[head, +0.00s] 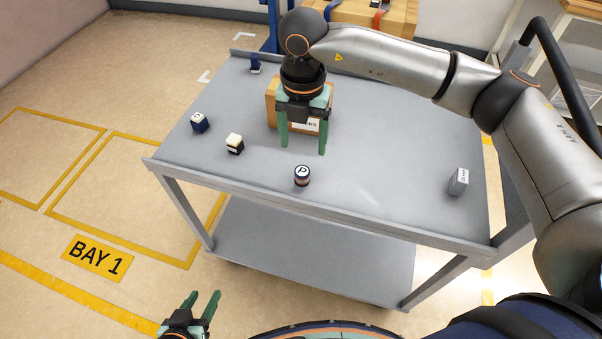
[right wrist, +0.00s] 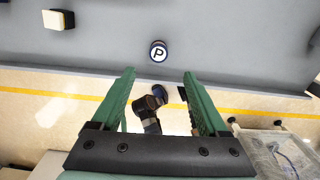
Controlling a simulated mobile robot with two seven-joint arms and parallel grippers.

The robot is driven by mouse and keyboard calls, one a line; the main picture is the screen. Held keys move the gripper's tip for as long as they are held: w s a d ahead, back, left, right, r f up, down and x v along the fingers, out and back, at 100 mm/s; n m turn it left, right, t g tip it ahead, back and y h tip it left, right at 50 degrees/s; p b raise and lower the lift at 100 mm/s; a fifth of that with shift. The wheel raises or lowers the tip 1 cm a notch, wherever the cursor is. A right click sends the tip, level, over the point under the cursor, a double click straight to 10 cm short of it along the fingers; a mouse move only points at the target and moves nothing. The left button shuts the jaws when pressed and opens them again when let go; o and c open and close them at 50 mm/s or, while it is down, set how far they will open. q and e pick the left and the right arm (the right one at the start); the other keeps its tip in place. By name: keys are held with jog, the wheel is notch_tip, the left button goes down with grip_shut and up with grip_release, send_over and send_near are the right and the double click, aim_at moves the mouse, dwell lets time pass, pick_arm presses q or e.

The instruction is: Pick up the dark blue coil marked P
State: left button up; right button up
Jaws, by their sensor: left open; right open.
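The dark blue coil marked P (head: 302,176) stands upright near the front edge of the grey table, with a white top bearing a black P. It also shows in the right wrist view (right wrist: 158,51), just beyond the fingertips and between their lines. My right gripper (head: 303,149) is open and empty, fingers pointing down, above the table and behind the coil in the head view. Its fingers frame the lower part of the right wrist view (right wrist: 159,73). My left gripper (head: 203,295) is open and empty, low in front of the table.
A cardboard box (head: 271,100) stands behind my right gripper, partly hidden. A cream-and-black block (head: 235,144) and a dark blue cube (head: 199,123) sit left of the coil. A grey block (head: 459,182) stands far right. The tabletop between coil and grey block is clear.

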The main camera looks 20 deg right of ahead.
send_over(302, 171)
jog(key=f, duration=0.5)
jog(key=shift+s+f, duration=0.25)
jog(key=shift+w+f+b, duration=0.15)
jog(key=shift+f+b, duration=0.05)
jog(key=shift+f, duration=1.2)
jog(key=shift+w+f+b, duration=0.1)
jog(key=shift+f+b, duration=0.1)
jog(key=shift+f, duration=1.15)
grip_shut()
